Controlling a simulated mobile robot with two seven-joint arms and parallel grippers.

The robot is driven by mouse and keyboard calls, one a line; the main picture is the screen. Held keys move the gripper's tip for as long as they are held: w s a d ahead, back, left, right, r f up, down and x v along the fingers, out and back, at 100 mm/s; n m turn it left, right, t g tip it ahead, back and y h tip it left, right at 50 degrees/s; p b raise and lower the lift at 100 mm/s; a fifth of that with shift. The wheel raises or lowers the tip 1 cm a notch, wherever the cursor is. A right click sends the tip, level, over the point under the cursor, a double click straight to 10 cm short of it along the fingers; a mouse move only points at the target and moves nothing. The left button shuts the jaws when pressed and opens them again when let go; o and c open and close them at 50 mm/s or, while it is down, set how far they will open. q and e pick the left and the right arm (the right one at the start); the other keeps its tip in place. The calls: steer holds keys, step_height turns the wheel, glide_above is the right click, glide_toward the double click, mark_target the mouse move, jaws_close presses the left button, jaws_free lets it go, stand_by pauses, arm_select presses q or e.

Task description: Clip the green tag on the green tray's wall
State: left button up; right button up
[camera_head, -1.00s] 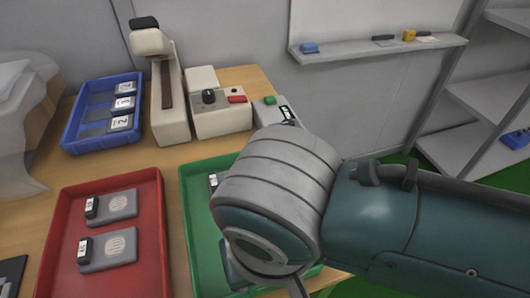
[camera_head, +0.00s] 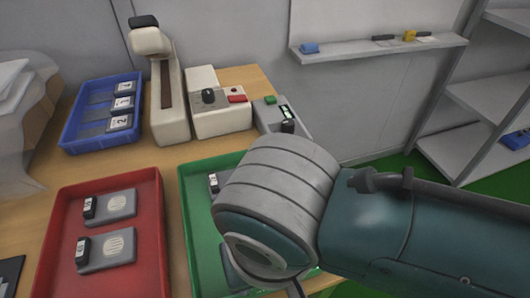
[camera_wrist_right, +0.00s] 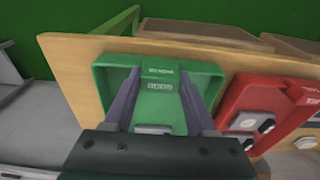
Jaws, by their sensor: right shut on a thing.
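The green tray (camera_head: 190,215) stands right of the red tray in the head view, partly hidden by my right arm. It also shows in the wrist view (camera_wrist_right: 108,82). My right gripper (camera_wrist_right: 160,76) is over the tray, its fingers on either side of a green piece with white lettering. This piece appears to be the green tag (camera_wrist_right: 160,71), held at the tray's front wall; green blends with green, so I cannot tell whether it sits on the wall. More lettering lies just below it. The head view hides the right fingers. My left gripper is not in view.
The red tray (camera_head: 156,240) holds two grey units. A blue tray (camera_head: 70,138), a beige upright device (camera_head: 168,110) and a control box (camera_head: 220,122) stand behind. A grey unit (camera_head: 213,183) lies in the green tray. The table's front edge is close to the trays.

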steer(key=shift+f, duration=0.15)
steer(key=o, duration=1.4)
step_height(320, 180, up, 2)
steer(key=p, duration=0.2)
steer(key=shift+p, duration=0.3)
steer(key=shift+r+p, duration=2.5)
steer(key=shift+p, duration=0.25)
